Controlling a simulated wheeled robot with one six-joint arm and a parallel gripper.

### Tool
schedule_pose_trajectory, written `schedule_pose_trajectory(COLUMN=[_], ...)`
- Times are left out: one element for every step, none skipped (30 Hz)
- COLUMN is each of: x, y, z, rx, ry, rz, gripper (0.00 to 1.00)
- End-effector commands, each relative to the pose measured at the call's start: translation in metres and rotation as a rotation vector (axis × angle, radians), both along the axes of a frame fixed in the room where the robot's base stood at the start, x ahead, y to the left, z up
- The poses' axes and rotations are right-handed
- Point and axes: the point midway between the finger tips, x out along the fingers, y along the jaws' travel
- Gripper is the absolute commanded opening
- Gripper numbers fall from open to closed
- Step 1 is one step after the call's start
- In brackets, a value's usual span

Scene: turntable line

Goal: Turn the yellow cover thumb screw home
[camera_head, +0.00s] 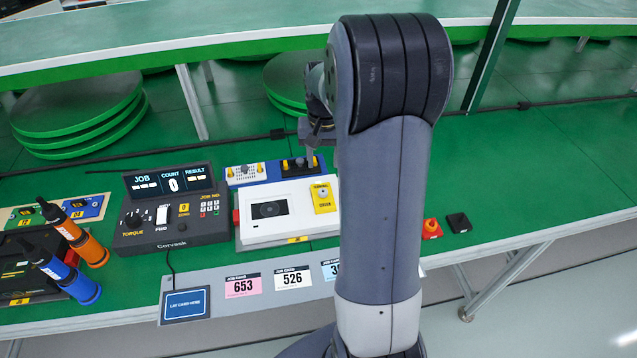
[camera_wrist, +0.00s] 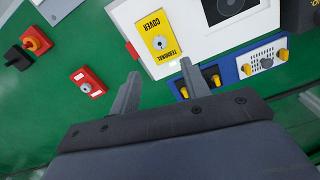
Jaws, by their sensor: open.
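The yellow cover (camera_head: 325,201), printed "COVER" and "TERMINAL", lies on the right part of a white box (camera_head: 290,227). It also shows in the wrist view (camera_wrist: 168,52), with a round grey thumb screw (camera_wrist: 159,42) in its middle. The screw also shows in the head view (camera_head: 322,191); how deep it sits I cannot tell. My gripper (camera_wrist: 160,70) is open, with nothing between its fingers. In the wrist view its fingertips are just below the cover's edge in the picture, apart from the screw. In the head view my arm hides part of the gripper.
A red block with a grey screw (camera_wrist: 88,86) lies beside the white box. Blue-based terminal blocks (camera_wrist: 263,58) stand behind it. A red-orange knob (camera_head: 431,229) and a black block (camera_head: 459,222) sit right of my arm. A control console (camera_head: 172,212) stands left. Green bench farther right is clear.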

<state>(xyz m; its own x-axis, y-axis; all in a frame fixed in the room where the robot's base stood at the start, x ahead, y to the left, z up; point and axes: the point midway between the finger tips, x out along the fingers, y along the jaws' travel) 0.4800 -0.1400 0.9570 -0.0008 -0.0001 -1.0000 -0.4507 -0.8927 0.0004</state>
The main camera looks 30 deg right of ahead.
Motion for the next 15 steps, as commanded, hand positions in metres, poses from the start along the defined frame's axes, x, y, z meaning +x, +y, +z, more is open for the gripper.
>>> schedule_pose_trajectory(x=[0.000,-0.001,-0.001,-0.001,-0.002,-0.001,-0.001,-0.002,-0.002,-0.002,-0.001,-0.001,-0.002,-0.002,-0.001], y=[0.000,0.000,0.000,0.001,0.001,0.001,0.001,0.001,0.001,0.001,0.001,0.001,0.001,0.001,0.001], z=[-0.005,-0.008,-0.014,-0.019,-0.025,-0.033,-0.039,-0.045,-0.053,-0.058,-0.064,-0.071,-0.076,-0.080,-0.085], rx=[0.001,0.002,0.002,0.002,0.002,0.002,0.002,0.002,0.002,0.002,0.001,0.001,0.001,0.001,0.002], ry=[0.003,0.004,0.004,0.006,0.006,0.006,0.006,0.007,0.006,0.006,0.005,0.005,0.005,0.005,0.004], rz=[0.000,0.000,0.000,0.000,0.000,0.000,0.001,0.001,0.001,0.001,0.001,0.001,0.001,0.001,0.001], gripper=[0.44,0.44,0.44,0.44,0.44,0.44,0.44,0.44,0.44,0.44,0.44,0.44,0.44,0.44,0.44])
